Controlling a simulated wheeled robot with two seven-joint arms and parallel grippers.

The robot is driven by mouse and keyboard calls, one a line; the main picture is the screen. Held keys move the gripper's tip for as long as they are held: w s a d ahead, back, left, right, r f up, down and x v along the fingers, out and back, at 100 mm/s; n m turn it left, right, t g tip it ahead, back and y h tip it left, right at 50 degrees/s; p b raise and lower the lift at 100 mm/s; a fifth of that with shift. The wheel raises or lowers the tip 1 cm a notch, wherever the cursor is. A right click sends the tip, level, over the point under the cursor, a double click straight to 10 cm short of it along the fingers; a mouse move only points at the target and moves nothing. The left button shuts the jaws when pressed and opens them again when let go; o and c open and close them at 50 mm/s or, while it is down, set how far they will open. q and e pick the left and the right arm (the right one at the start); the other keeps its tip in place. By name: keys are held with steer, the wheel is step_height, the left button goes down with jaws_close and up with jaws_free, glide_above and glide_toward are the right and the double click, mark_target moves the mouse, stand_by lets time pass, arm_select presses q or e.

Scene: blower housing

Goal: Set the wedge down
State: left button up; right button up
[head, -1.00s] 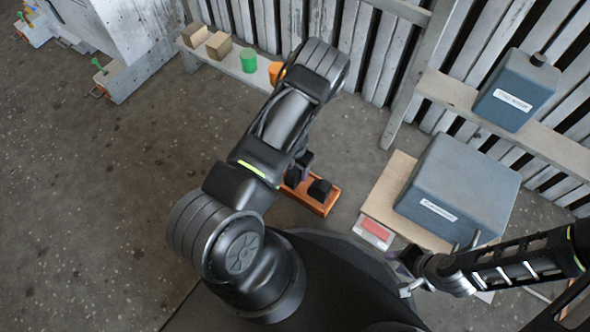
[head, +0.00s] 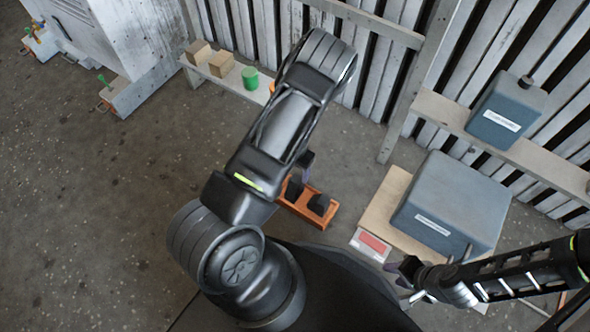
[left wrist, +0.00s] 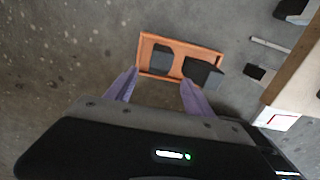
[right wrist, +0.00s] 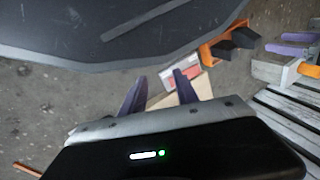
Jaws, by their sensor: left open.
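Two dark wedge-like blocks sit in an orange tray (left wrist: 183,45) on the floor. In the left wrist view, one block (left wrist: 162,60) is left of the middle and the other (left wrist: 203,73) is at the right end, tilted in appearance. The head view shows the tray (head: 325,220) and a block (head: 318,204) beside my left arm. My left gripper (left wrist: 157,88) has its purple fingers apart with nothing between them, near the tray's close side. My right gripper (right wrist: 160,88) is open and empty, away from the tray; it also shows in the head view (head: 402,284).
A large blue-grey housing (head: 450,205) stands on a wooden board (head: 385,205) at right, beside a red-and-white box (head: 370,244). A smaller housing (head: 508,110) is on a shelf. A back bench holds two wooden blocks and a green cylinder (head: 250,78).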

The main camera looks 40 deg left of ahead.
arm_select(q)
steer(key=shift+s, duration=0.1)
stand_by(0.3)
steer(key=s+d+m+g, duration=0.1)
steer(key=s+d+m, duration=0.8)
steer(key=m, duration=0.5)
steer(key=s+d+r+m+t+h, duration=0.1)
steer(key=s+d+r+m+h, duration=0.1)
steer(key=d+m, duration=0.5)
steer(key=s+d+r+m+t+h, duration=0.1)
steer(key=d+r+m, duration=0.4)
steer(key=m, duration=0.8)
steer(key=shift+s+d+r+h, duration=0.15)
steer(key=shift+s+d+h, duration=0.25)
steer(key=shift+d, duration=0.7)
